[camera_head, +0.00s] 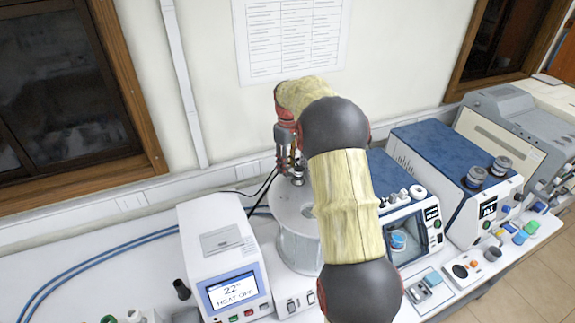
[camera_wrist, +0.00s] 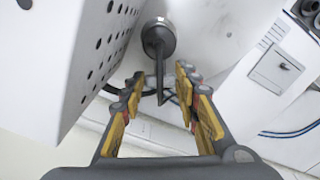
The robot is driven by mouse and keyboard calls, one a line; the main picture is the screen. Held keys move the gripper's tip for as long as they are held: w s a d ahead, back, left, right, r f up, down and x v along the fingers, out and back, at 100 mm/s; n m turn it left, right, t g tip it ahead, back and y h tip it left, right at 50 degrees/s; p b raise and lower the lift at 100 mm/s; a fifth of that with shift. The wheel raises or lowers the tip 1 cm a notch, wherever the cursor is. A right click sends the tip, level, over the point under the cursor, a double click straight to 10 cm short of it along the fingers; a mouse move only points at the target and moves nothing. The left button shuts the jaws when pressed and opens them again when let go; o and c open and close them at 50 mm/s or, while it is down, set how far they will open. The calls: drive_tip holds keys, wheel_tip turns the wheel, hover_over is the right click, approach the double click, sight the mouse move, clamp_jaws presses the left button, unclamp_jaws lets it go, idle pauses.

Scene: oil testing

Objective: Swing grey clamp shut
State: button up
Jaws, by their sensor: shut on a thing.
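My gripper (camera_head: 291,163) points down over the back of the white cylindrical vessel (camera_head: 297,240), between the white heater unit and the blue-topped box. In the wrist view my gripper (camera_wrist: 157,88) has its two yellow-and-red fingers on either side of a thin dark bent rod (camera_wrist: 160,85). The rod comes off a dark grey round piece (camera_wrist: 158,38), which seems to be the grey clamp on the vessel's top. My gripper is shut on this clamp, though the exact contact is hard to see. My arm hides part of the vessel in the head view.
The white heater unit (camera_head: 223,256) with its lit display stands left of the vessel. A blue-topped tester (camera_head: 455,165) and a grey machine (camera_head: 515,118) stand to the right. Blue hoses (camera_head: 92,262) run along the bench at left. A wall rises close behind.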

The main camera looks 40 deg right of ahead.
drive_tip(key=o, duration=1.2)
drive_tip(key=shift+c, duration=0.2)
wheel_tip(320, 180, up, 12)
drive_tip(key=shift+f, duration=0.1)
idle(0.5)
